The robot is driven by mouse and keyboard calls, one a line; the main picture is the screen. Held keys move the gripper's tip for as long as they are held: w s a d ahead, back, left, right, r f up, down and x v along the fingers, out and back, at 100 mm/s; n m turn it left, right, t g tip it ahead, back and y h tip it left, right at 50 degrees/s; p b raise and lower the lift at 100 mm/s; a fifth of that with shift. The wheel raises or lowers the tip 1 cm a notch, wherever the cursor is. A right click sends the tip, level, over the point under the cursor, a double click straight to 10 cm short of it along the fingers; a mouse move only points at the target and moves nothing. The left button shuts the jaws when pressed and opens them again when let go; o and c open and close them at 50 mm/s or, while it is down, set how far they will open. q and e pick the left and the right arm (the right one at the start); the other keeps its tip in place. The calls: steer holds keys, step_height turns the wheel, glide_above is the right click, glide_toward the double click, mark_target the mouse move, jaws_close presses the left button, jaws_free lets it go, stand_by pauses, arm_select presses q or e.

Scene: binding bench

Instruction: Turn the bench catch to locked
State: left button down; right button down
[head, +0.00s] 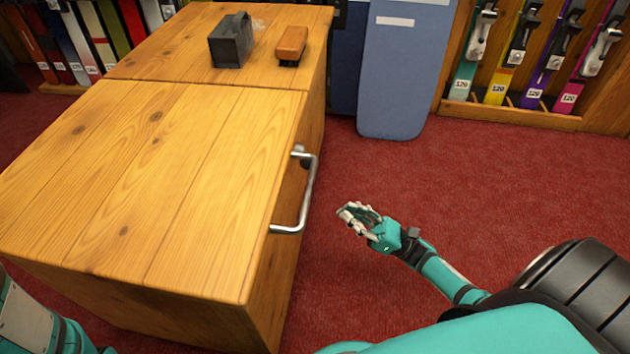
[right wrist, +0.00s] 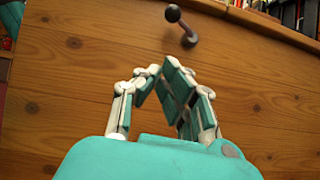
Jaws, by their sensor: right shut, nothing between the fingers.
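The wooden bench (head: 150,170) fills the left of the head view. A dark lever with a round knob (right wrist: 182,27), which looks like the catch, stands out from the bench's wooden face at the top of the right wrist view. I cannot tell its setting. My right gripper (head: 348,213) is beside the bench's right side, over the red floor, apart from it. It also shows in the right wrist view (right wrist: 162,72), shut and empty, with its fingertips below the lever and not touching it. My left gripper is out of view; only part of my left arm shows.
A silver bar handle (head: 308,190) sticks out from the bench's right side, between its top and my right gripper. A dark metal block (head: 231,42) and a brown wooden block (head: 292,44) stand on the bench's far end. The red floor (head: 480,190) is clear to the right.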

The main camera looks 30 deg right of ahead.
steer(key=s+d+r+b+x, duration=0.1)
steer(key=r+b+x, duration=0.1)
steer(key=x, duration=0.9)
steer(key=shift+w+r+b, duration=0.15)
steer(key=shift+r+b, duration=0.1)
steer(key=shift+b, duration=0.05)
steer(key=shift+r+m+t+h+p, duration=0.25)
steer(key=shift+m+t+h+p, duration=0.05)
steer(key=shift+m+p, duration=0.45)
